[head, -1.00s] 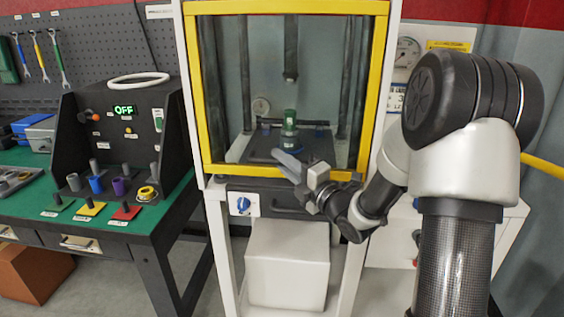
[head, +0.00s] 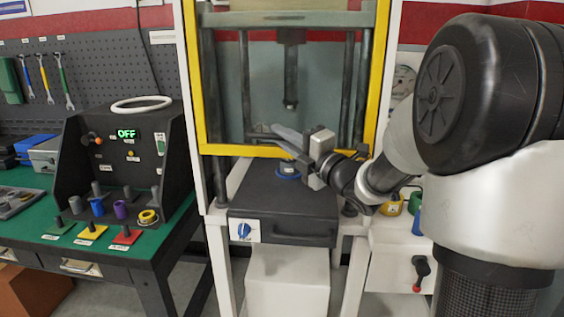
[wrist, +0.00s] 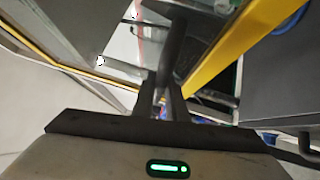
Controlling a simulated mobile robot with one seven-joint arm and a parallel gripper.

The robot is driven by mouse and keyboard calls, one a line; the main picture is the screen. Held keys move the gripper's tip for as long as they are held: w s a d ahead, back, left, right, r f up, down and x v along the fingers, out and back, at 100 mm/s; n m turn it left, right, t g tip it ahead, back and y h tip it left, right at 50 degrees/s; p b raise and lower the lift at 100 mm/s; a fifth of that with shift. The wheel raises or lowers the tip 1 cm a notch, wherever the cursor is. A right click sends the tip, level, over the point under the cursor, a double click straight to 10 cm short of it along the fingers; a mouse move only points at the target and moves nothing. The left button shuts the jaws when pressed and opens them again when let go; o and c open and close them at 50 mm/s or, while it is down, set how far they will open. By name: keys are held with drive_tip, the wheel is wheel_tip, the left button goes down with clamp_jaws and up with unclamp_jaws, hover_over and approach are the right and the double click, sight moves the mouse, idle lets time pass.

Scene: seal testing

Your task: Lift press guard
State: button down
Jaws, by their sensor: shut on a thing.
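The press guard (head: 230,150) is a clear panel in a yellow frame on the front of the press. Its lower bar is above the press bed (head: 262,190), with an open gap beneath. My gripper (head: 285,138) is at the middle of this lower bar and is shut on the guard. The yellow bar (wrist: 235,45) also runs diagonally through the wrist view, beside my closed fingers (wrist: 166,100). The exact grip point is hard to make out. A blue round part (head: 288,172) sits on the bed, partly hidden by my gripper.
A green bench (head: 30,210) at left carries a black control box (head: 115,155) reading OFF and several coloured pegs. A white cabinet (head: 390,255) with a small yellow container (head: 391,205) stands at right. A white box (head: 288,278) is under the press.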

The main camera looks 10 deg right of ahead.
sight(283, 96)
wheel_tip(283, 96, up, 10)
drive_tip(key=shift+f+p, duration=0.1)
drive_tip(key=shift+p, duration=1.05)
drive_tip(key=c, duration=1.8)
unclamp_jaws()
drive_tip(key=shift+o, duration=0.2)
drive_tip(key=v, duration=1.7)
drive_tip(key=shift+s+d+b, duration=0.2)
drive_tip(key=shift+d+b, duration=0.05)
drive_tip(key=shift+b, duration=0.05)
drive_tip(key=shift+f, duration=0.1)
